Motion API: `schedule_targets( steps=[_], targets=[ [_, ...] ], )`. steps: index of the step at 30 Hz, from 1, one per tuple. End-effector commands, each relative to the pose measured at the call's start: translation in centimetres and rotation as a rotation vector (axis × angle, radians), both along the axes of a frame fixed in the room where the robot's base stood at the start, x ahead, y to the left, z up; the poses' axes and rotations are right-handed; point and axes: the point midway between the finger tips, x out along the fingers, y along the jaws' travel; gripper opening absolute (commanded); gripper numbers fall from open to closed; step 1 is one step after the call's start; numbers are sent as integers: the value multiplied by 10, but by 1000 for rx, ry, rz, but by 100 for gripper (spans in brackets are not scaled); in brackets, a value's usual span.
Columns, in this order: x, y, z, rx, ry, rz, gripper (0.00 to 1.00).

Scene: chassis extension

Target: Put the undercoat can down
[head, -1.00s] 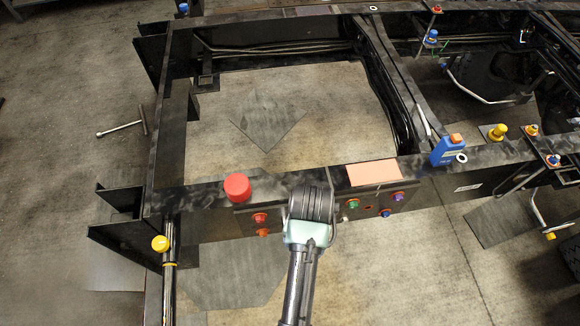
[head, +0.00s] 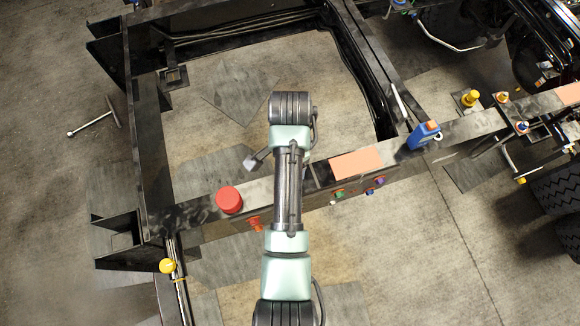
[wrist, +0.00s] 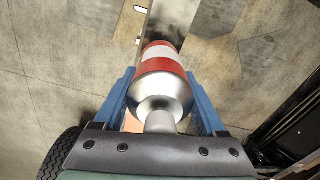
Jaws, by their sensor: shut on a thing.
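In the wrist view my gripper (wrist: 160,76) is shut on the undercoat can (wrist: 162,93), a silver can with red and white bands. Its blue fingers are on either side of the can, and its silver narrow end faces the camera. In the head view my arm reaches over the near black chassis beam (head: 400,159) and hides the gripper and most or all of the can. A small pale grey piece (head: 250,163) shows left of the arm; I cannot tell what it is.
On the beam are a red round-topped container (head: 229,199), a salmon pad (head: 357,163) and a blue bottle (head: 424,134) with an orange cap. Another salmon pad (head: 568,93) lies farther right. Coloured knobs line the beam's front. A T-handled tool (head: 95,122) lies on the floor.

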Motion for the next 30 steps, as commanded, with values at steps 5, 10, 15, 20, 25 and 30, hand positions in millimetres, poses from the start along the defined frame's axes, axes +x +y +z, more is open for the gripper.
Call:
schedule_targets(
  steps=[5,10,15,20,25,30],
  targets=[
    [-1,0,-25,0,4,1,0],
    [0,0,-38,0,0,1,0],
    [0,0,-38,1,-1,1,0],
    [0,0,-42,1,-1,1,0],
    [-1,0,-42,1,1,1,100],
    [-1,0,-42,1,1,1,100]
  ],
)
